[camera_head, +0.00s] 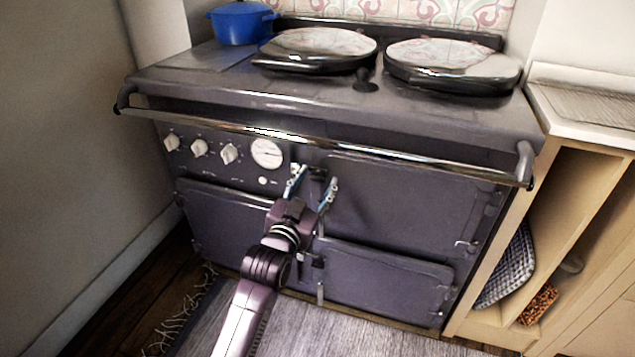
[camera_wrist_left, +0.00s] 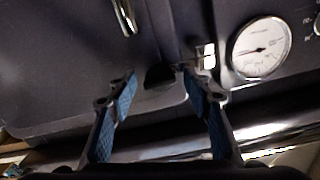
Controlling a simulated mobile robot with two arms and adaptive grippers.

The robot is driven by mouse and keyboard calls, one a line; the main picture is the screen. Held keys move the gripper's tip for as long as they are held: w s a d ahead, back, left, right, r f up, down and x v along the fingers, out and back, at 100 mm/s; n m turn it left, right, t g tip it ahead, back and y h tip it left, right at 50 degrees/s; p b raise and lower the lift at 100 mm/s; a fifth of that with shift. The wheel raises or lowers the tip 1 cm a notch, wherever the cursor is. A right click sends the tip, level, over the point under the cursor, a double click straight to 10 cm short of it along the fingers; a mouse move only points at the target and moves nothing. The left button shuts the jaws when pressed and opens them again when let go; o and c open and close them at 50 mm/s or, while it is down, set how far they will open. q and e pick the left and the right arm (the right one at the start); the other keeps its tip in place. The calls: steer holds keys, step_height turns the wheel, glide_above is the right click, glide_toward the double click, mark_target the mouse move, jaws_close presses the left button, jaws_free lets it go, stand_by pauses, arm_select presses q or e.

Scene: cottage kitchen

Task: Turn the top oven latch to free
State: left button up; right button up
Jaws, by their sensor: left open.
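The grey range cooker carries the top oven door (camera_head: 400,200) on the right of its front. A small dark latch fitting (camera_head: 318,173) is at that door's left edge, under the front rail. My left gripper (camera_head: 316,181) is open in front of this edge, its blue-padded fingers to either side of the fitting. In the left wrist view, which is turned over, a dark fitting (camera_wrist_left: 160,75) lies between the open fingertips. A shiny bar (camera_wrist_left: 124,16) shows beyond them. My gripper partly hides the latch, and I cannot tell whether it touches it. My right gripper is not in view.
A chrome rail (camera_head: 330,148) crosses the cooker's front just above my gripper. The gauge (camera_head: 266,153) and white knobs (camera_head: 199,147) are to the left. A lower door (camera_head: 385,285) has its own latch handle (camera_head: 320,292). A rug (camera_head: 320,330) lies in front.

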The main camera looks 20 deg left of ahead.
arm_select(q)
steer(key=shift+w, duration=0.4)
steer(key=shift+c, duration=0.4)
jaws_close()
